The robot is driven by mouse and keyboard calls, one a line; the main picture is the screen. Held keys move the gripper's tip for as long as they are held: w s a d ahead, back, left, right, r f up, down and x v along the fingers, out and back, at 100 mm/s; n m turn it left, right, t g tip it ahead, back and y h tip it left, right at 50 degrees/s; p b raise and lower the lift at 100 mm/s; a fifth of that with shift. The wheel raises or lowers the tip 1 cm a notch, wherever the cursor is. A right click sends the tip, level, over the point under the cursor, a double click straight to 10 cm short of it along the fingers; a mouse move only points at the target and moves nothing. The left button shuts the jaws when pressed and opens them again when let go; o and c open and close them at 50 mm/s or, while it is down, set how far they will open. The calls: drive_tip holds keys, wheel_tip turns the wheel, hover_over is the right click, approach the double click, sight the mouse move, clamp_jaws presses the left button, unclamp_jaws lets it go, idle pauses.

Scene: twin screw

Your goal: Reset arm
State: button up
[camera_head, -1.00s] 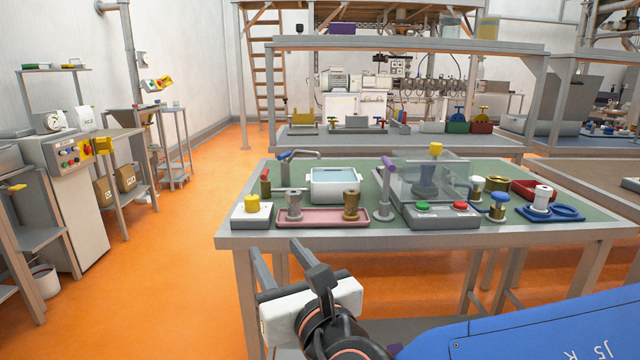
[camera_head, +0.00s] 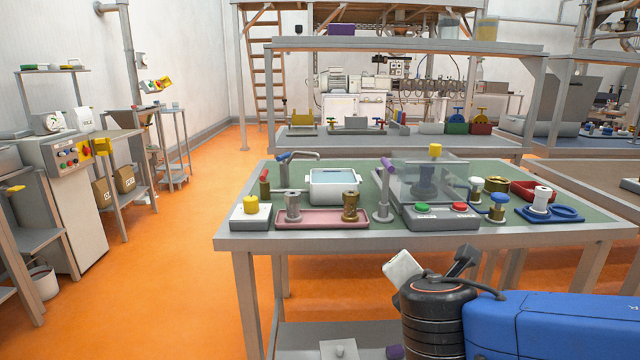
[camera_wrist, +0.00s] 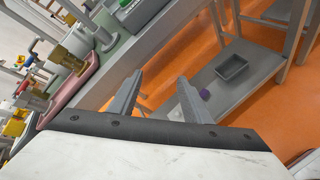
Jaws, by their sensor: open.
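My gripper (camera_wrist: 155,98) is open and empty in the wrist view, its two grey fingers apart over the space in front of the table edge. In the head view my wrist and gripper are low at the right of centre, below the table's front edge, partly hidden by my own arm. The table (camera_head: 420,240) has a green top and a grey frame. Nothing touches my fingers in these views.
A lower shelf (camera_wrist: 235,90) holds a grey bin (camera_wrist: 232,68). Orange floor is open at left.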

drive_tip(key=s+d+f+m+g+h, duration=0.1)
drive_tip(key=s+d+f+m+g, duration=0.15)
drive_tip(key=d+m, duration=0.25)
drive_tip(key=s+d+f+m+g+h, duration=0.1)
drive_tip(key=s+d+f+m+g, duration=0.15)
drive_tip(key=d+m, duration=0.3)
drive_tip(key=s+d+f+m+g+y, duration=0.1)
drive_tip(key=s+f+m+g+y, duration=0.2)
drive_tip(key=s+m, duration=0.6)
drive_tip(key=f+m+y, duration=0.1)
drive_tip(key=f+m, duration=0.1)
drive_tip(key=m, duration=0.3)
drive_tip(key=shift+s, duration=0.15)
